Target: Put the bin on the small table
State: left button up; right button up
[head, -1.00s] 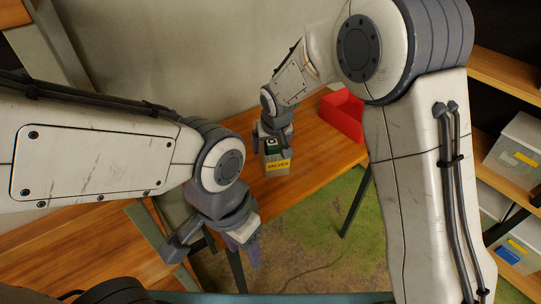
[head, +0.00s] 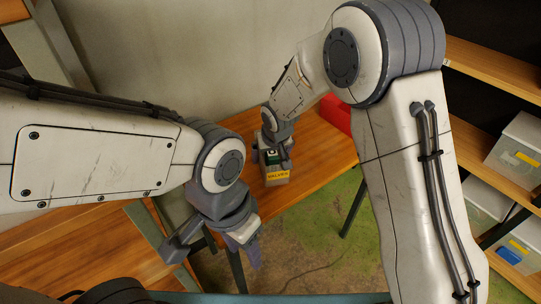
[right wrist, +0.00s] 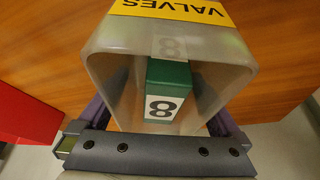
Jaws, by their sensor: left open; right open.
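The bin (head: 277,179) is a translucent grey box with a yellow VALVES label. It stands upright on the wooden table (head: 318,160), near the front edge. A green block marked 8 (right wrist: 168,92) sits inside it, seen closely in the right wrist view. My right gripper (head: 274,158) is open at the bin, with one finger at each side; whether they touch it I cannot tell. The bin's far side is hidden behind the gripper. My left gripper (head: 212,248) is open and empty, in front of the table's left end.
A red bin (head: 336,113) stands on the same table to the right, partly hidden by my right arm. Shelves with grey bins (head: 519,145) stand at the far right. Another wooden surface (head: 90,250) lies at the lower left. A wall is behind the table.

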jog(key=shift+r, duration=0.3)
jog(key=p+v, duration=0.1)
jog(key=v, duration=0.9)
jog(key=shift+s+r, duration=0.15)
jog(key=shift+r, duration=0.15)
jog(key=shift+s+r, duration=0.35)
jog(key=shift+r, duration=0.2)
jog(key=s+d+n+g, duration=0.2)
jog(key=s, duration=1.2)
jog(key=s+d+n+g, duration=0.2)
jog(key=s, duration=1.2)
jog(key=shift+n, duration=0.3)
jog(key=shift+d, duration=0.1)
